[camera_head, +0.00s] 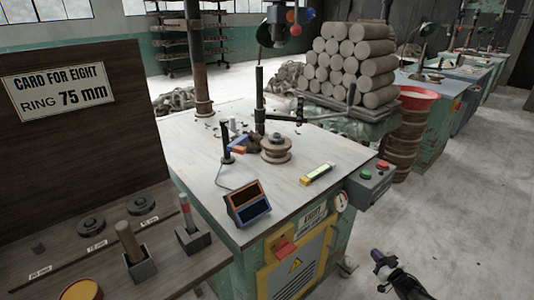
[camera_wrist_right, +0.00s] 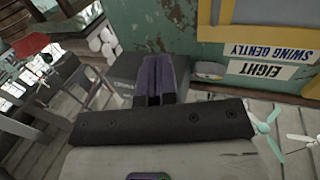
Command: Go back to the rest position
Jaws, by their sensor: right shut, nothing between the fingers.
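My right gripper (camera_head: 380,262) is at the lower right of the head view, over the bare floor to the right of the green machine (camera_head: 243,258). Its dark purple fingers are closed together with nothing between them. In the right wrist view the fingers (camera_wrist_right: 154,68) point away from the camera, side by side, and touch no object that I can see. My left gripper does not show in either view.
The machine's white top carries a round stacked fixture (camera_head: 276,149), a small display (camera_head: 248,204) and a yellow-ended gauge (camera_head: 316,174). A button box (camera_head: 371,180) juts from its right side. A wooden bench (camera_head: 165,240) stands left. Grey floor (camera_head: 455,215) is open at right.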

